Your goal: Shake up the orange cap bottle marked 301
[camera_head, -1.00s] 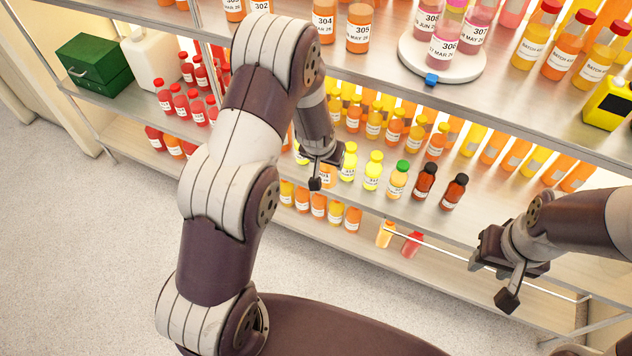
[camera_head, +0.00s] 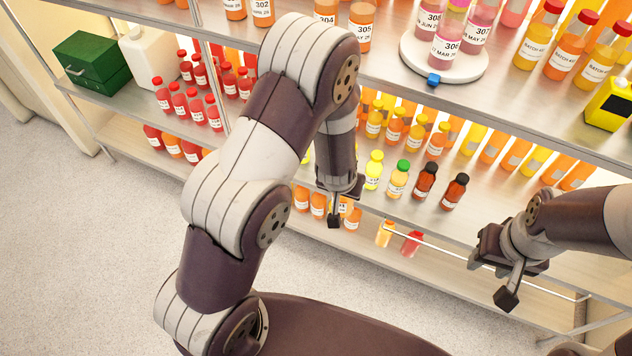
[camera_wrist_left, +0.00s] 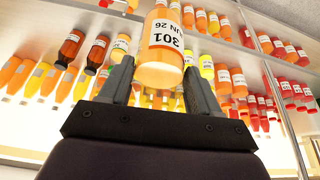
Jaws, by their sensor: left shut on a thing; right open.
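The bottle marked 301 (camera_wrist_left: 160,66) is between the two fingers of my left gripper in the left wrist view. It is orange, and its white label reads upside down there. Its cap is not visible. My left gripper (camera_head: 336,207) is shut on it, in front of the middle shelf in the head view. In the head view my left arm hides the bottle. My right gripper (camera_head: 507,276) is open and empty, in front of the lower shelf at the right.
Yellow, green-capped (camera_head: 397,180) and dark-capped bottles (camera_head: 455,191) stand close behind my left gripper. A white turntable (camera_head: 410,62) holds pink bottles above. Red bottles (camera_head: 179,103) and a green box (camera_head: 92,62) are at the left. The floor in front is clear.

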